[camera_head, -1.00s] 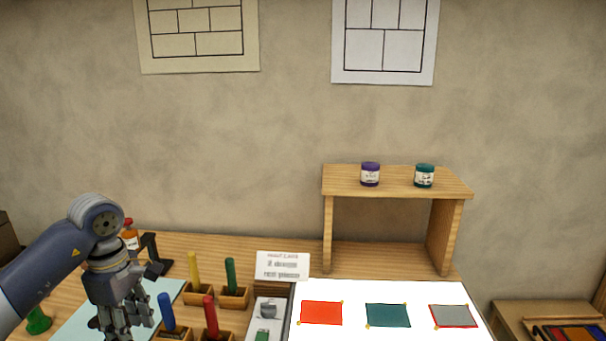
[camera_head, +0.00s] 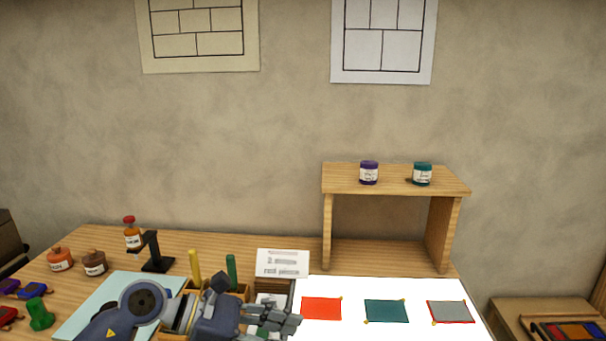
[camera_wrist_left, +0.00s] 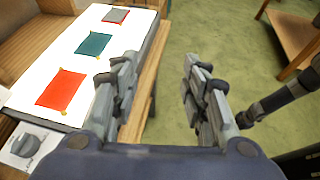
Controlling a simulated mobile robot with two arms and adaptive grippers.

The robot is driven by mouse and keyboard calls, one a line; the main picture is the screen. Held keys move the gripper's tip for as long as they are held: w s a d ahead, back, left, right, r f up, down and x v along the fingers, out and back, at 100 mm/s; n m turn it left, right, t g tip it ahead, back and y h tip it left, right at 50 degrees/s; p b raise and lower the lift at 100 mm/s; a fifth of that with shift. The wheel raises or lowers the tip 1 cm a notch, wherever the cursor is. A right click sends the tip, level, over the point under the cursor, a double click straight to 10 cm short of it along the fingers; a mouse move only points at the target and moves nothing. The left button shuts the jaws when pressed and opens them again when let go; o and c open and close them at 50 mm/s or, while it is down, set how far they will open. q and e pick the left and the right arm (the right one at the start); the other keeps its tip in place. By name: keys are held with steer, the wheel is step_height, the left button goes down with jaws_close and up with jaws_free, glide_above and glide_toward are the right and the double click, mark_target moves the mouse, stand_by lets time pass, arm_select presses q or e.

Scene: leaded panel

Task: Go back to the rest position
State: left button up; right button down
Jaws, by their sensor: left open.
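My left gripper (camera_head: 284,321) is low at the front of the bench in the head view, pointing right, beside the left edge of the white light panel (camera_head: 382,290). In the left wrist view its two fingers (camera_wrist_left: 166,100) are apart, with nothing between them but the bench edge and green floor. On the panel lie a red piece (camera_head: 321,308), a teal piece (camera_head: 386,311) and a grey piece with a red rim (camera_head: 450,312).
A wooden shelf (camera_head: 396,184) holds a purple jar (camera_head: 369,173) and a teal jar (camera_head: 422,174). A white card (camera_head: 283,263) stands behind the panel. Yellow (camera_head: 195,266) and green (camera_head: 231,271) sticks stand behind my arm. A black stand (camera_head: 154,252) and bottle (camera_head: 132,233) are further left.

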arm_select(q)
steer(key=d+r+n+t+h, duration=0.3)
steer(key=r+n+t+h, duration=0.25)
steer(key=r+n, duration=0.3)
steer(key=w+a+r+n+t+y, duration=0.35)
steer(key=a+n+t, duration=0.35)
steer(key=n+t, duration=0.55)
steer(key=s+a+f+n+g+y, duration=0.1)
steer(key=a+f+n+g+y, duration=0.1)
steer(key=a+f+n+y, duration=0.75)
steer(key=s+a+f+n+g+y, duration=0.1)
steer(key=a+f+n+y, duration=0.4)
steer(key=f+n, duration=0.6)
steer(key=s+d+f+n+g, duration=0.1)
steer(key=s+f+n+g, duration=0.6)
steer(key=s, duration=0.5)
steer(key=s+f+n+g, duration=0.3)
steer(key=s+f+g, duration=0.3)
steer(key=s+f, duration=0.5)
steer(key=s+f+g, duration=0.1)
steer(key=s+f, duration=0.2)
steer(key=f, duration=2.2)
steer(key=s+a+f+g, duration=0.1)
steer(key=s+a+f, duration=0.2)
steer(key=s+f, duration=1.2)
steer(key=shift+s+f+m+y, duration=0.35)
steer(key=shift+s+f+m, duration=0.1)
steer(key=shift+s, duration=0.65)
